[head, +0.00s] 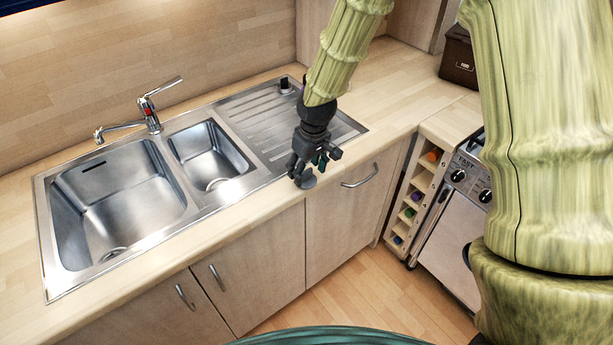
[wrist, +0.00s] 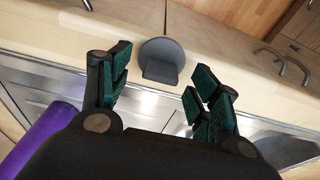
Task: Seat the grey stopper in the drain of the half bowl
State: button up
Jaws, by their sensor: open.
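The grey stopper (head: 307,182) lies on the wooden counter strip in front of the sink unit, near the counter's front edge. In the wrist view the stopper (wrist: 161,55) is a round disc with a raised grip block. My gripper (head: 306,169) is open above it. In the wrist view its fingers stand apart (wrist: 158,78), with the stopper's grip block between and beyond the tips; I see no contact. The half bowl (head: 208,152) is the smaller steel bowl, left of my gripper. Its drain (head: 216,184) is partly visible at the bowl's bottom near the front wall.
The large bowl (head: 120,200) and faucet (head: 150,115) are farther left. The ribbed drainboard (head: 262,120) lies behind my gripper, with a small dark object (head: 285,86) at its back. A purple rounded thing (wrist: 42,140) shows at the wrist view's lower left. A cooker (head: 465,185) stands right.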

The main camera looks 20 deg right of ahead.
jog(key=shift+f, duration=0.75)
jog(key=shift+c, duration=0.2)
jog(key=c, duration=1)
jog(key=shift+r, duration=0.1)
